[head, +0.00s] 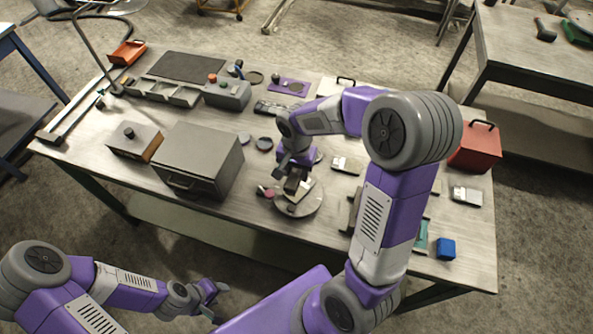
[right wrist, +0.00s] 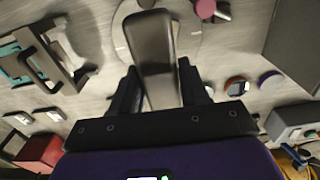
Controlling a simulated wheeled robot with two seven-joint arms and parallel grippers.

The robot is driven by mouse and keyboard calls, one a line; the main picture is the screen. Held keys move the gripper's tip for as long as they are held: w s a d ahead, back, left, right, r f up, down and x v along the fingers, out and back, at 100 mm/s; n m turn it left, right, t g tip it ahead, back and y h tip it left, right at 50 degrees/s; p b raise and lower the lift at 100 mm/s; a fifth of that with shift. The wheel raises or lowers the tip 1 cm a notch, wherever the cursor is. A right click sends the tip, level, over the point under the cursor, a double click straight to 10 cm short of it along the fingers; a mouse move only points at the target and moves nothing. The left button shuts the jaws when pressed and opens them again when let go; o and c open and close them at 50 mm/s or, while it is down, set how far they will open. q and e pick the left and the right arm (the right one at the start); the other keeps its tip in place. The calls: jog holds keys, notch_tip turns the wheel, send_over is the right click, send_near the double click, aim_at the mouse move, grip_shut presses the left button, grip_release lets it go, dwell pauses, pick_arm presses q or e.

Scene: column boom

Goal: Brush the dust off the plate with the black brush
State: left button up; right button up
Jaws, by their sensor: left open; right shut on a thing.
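The plate (head: 312,206) is a round, light grey disc on the table, right of the grey box; it also shows in the right wrist view (right wrist: 188,40). My right gripper (head: 297,183) is above it, pointing down, and partly hides it. In the right wrist view my right gripper (right wrist: 160,92) is shut on the long dark handle of the black brush (right wrist: 152,45), which lies across the plate in that view. I cannot tell whether the bristles touch the plate. No dust can be made out. My left gripper (head: 212,290) is open and empty, in front of the table.
A pink knob (head: 269,192) stands at the plate's left edge. A grey box with a handle (head: 200,155) is to the left. Dark discs (head: 264,143) lie behind the plate. A blue cube (head: 446,248) and a red box (head: 475,148) are at the right.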

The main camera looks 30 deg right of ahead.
aim_at(296, 170)
jog(key=shift+r+p, duration=1.15)
jog(key=shift+r, duration=0.4)
jog(key=shift+f, duration=0.1)
